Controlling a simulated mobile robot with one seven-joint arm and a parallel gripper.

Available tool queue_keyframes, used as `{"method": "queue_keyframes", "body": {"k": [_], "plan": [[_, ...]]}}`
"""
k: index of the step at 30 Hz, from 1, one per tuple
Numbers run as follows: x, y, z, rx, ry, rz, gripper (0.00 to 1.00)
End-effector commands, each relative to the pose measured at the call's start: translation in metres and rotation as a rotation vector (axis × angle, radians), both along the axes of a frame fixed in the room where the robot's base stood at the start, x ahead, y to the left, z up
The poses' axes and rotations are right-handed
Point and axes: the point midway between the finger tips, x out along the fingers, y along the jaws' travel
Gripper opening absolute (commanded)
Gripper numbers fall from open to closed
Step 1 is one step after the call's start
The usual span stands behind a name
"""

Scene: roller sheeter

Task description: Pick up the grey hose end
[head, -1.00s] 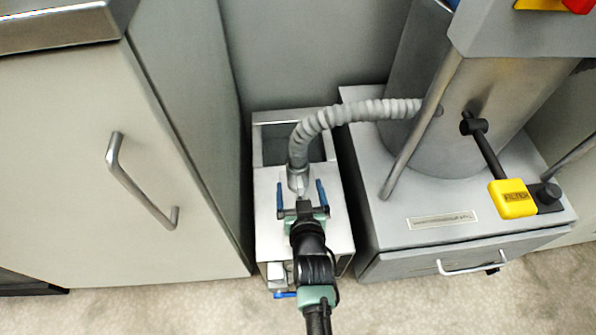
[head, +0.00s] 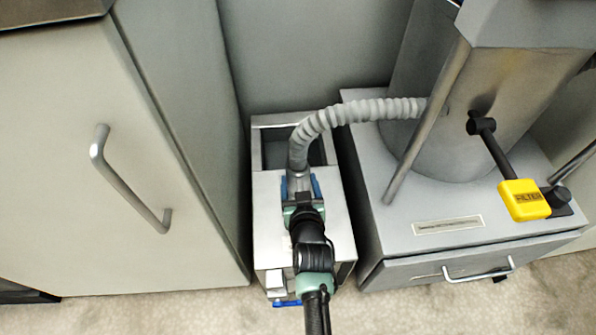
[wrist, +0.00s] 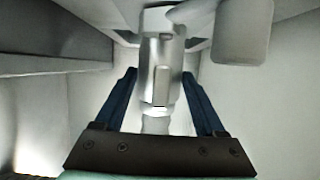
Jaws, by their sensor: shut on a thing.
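The grey hose end (head: 298,175) is a metal fitting at the lower end of the ribbed hose (head: 360,111). My gripper (head: 301,183) is shut on this fitting, with one blue finger on each side. In the wrist view, the metal hose end (wrist: 160,65) stands between the two finger tips of my gripper (wrist: 160,75). The hose curves up and right from there to the steel cylinder. My gripper and wrist cover the lower part of the fitting in the head view.
The hose end is over a small metal box (head: 333,215) with an open compartment at its back. A tall cabinet (head: 185,130) with a handle stands close on the left. A grey base unit (head: 400,240) with a steel cylinder (head: 425,140) and yellow-tipped lever (head: 523,199) stands on the right.

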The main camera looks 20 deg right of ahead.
Motion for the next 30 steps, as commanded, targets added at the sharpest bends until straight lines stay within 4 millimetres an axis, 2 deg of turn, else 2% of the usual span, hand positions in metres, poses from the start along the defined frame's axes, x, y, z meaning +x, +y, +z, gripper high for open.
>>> {"method": "queue_keyframes", "body": {"k": [1, 4, 17, 20, 30], "plan": [[0.0, 0.0, 0.0, 0.0, 0.0, 0.0, 0.19], [0.0, 0.0, 0.0, 0.0, 0.0, 0.0, 0.01], [0.001, 0.0, 0.007, -0.002, -0.007, 0.0, 0.0], [0.001, 0.0, 0.02, -0.002, -0.007, 0.0, 0.0], [0.001, 0.0, 0.081, -0.003, -0.006, 0.0, 0.0]]}}
